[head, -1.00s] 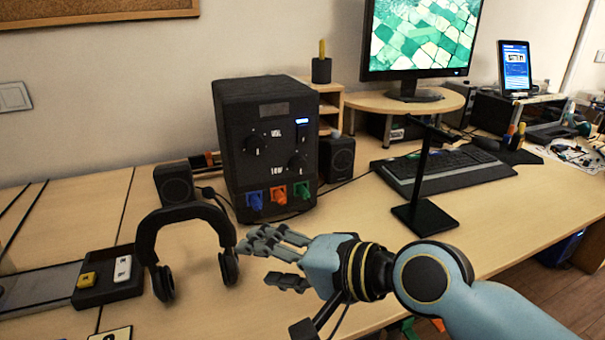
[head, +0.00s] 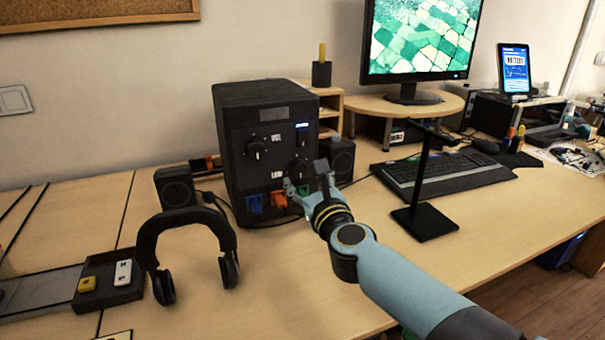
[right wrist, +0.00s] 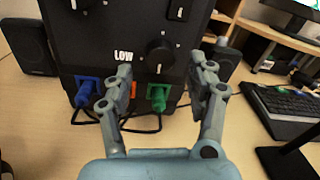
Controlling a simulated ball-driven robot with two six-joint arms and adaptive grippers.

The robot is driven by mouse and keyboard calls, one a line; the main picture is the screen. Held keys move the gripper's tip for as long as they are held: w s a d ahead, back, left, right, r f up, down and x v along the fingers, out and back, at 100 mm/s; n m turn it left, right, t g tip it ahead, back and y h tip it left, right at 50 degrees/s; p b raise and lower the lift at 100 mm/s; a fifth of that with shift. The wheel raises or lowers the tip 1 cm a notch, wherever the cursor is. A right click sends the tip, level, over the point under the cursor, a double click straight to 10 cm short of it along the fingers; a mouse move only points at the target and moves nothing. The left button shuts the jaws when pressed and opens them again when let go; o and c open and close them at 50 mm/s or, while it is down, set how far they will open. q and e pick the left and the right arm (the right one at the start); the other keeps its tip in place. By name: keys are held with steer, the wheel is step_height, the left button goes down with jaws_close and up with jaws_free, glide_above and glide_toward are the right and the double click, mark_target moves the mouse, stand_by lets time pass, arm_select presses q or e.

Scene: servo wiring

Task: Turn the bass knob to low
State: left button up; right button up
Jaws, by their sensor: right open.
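The black amplifier box (head: 232,130) stands on the desk. Its bass knob (right wrist: 160,50) is the round black one beside the white LOW label (right wrist: 123,56); in the right wrist view a white mark shows at its lower edge. In the head view this knob (head: 299,166) is just above my right gripper. My right gripper (right wrist: 161,75) is open in front of the box's lower front, its fingers apart to either side below the knob, with nothing between them. I cannot tell whether it touches the box. My left gripper is not in view.
Blue (right wrist: 86,90) and green (right wrist: 158,95) plugs with black cables sit below the knob, and an orange one is mostly behind a finger. Small speakers (head: 176,186) flank the box. Headphones (head: 185,218) stand front left; a black stand (head: 424,218) is at right.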

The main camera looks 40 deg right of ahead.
mark_target(299, 169)
steer(key=shift+x, duration=1.35)
steer(key=c, duration=1.1)
steer(key=shift+c, duration=0.2)
